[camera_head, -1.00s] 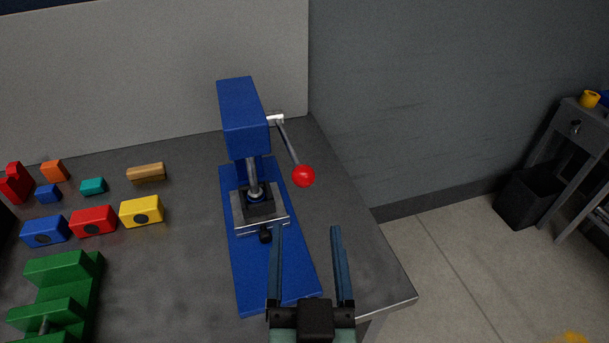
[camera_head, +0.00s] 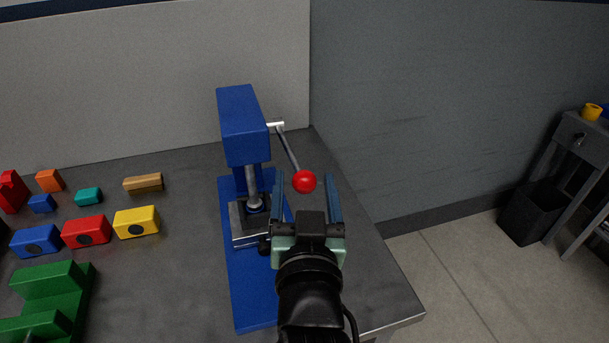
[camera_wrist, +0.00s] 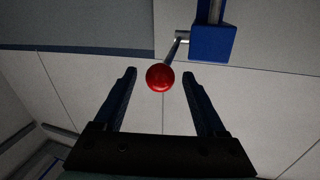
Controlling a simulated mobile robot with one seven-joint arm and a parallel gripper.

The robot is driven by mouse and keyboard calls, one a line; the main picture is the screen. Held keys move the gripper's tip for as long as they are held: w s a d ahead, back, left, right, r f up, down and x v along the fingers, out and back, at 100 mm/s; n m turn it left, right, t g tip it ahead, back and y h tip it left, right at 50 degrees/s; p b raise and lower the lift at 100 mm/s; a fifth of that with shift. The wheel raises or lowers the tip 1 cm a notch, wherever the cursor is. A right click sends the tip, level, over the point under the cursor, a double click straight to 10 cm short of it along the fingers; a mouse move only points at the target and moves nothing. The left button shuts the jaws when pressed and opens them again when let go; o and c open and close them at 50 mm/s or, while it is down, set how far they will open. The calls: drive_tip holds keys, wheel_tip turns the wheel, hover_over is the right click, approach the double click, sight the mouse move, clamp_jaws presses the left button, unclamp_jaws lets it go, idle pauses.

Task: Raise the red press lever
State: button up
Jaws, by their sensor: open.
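The blue press (camera_head: 243,125) stands on the grey table, its base plate (camera_head: 256,305) running toward the front edge. A metal lever (camera_head: 289,149) slants down to the right from its side and ends in a red ball knob (camera_head: 304,181). My gripper (camera_head: 305,182) is open, with one finger on each side of the knob in the head view. In the wrist view the knob (camera_wrist: 160,77) appears between and just beyond the fingertips (camera_wrist: 158,75). I cannot tell whether either finger touches it. My gripper hides part of the base plate.
Several coloured blocks, including a yellow one (camera_head: 136,222), lie on the table to the left, with a green fixture (camera_head: 48,290) in front. A grey wall panel (camera_head: 150,80) stands behind. The table's right edge is close to my gripper.

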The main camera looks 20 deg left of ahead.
drive_tip(key=shift+x, duration=0.8)
drive_tip(key=shift+c, duration=0.2)
clamp_jaws()
idle(0.8)
